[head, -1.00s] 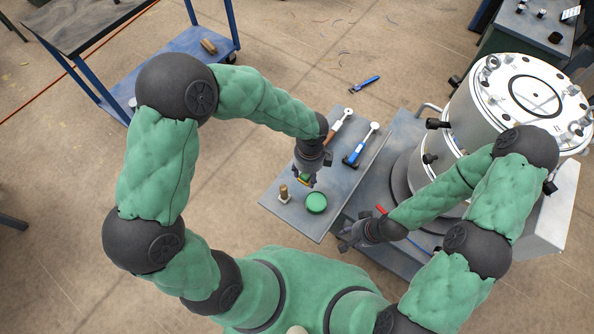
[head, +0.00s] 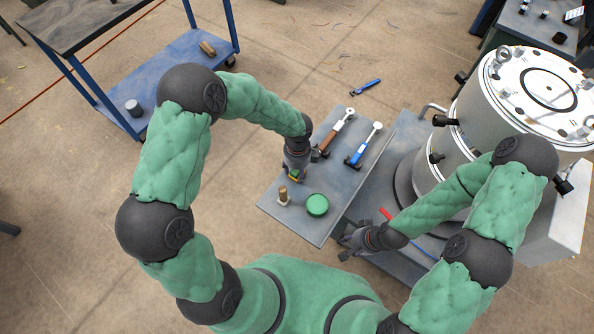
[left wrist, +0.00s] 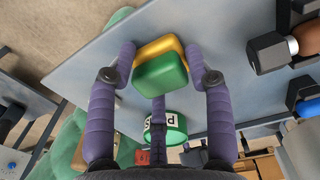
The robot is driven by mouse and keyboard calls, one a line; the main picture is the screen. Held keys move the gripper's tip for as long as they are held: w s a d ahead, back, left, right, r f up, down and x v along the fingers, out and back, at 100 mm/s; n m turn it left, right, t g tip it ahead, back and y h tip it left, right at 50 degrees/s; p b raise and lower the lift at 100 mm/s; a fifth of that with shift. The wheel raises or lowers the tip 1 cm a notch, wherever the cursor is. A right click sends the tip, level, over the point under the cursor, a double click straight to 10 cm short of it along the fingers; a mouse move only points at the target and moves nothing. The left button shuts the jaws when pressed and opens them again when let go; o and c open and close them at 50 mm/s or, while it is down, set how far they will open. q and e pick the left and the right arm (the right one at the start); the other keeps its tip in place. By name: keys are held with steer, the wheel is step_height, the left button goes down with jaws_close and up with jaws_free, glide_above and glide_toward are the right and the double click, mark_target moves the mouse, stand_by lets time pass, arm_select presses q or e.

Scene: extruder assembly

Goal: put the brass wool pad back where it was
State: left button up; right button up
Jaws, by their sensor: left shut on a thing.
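The pad (left wrist: 162,72) is a small block with a green face and a gold-yellow face.
A brown-handled tool (head: 338,128) and a blue-handled tool (head: 364,145) lie on holders at the table's far side. A large white-topped cylinder (head: 540,88) stands at the right. The grey table (head: 318,232) is bare near its front corner. A blue cart (head: 165,75) stands at the back left.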

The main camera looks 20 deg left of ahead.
arm_select(q)
steer(key=o, duration=1.1)
step_height(320, 180, up, 12)
steer(key=p, duration=0.4)
steer(key=shift+w+p, duration=0.15)
steer(key=shift+p, duration=0.25)
steer(key=shift+r, duration=0.15)
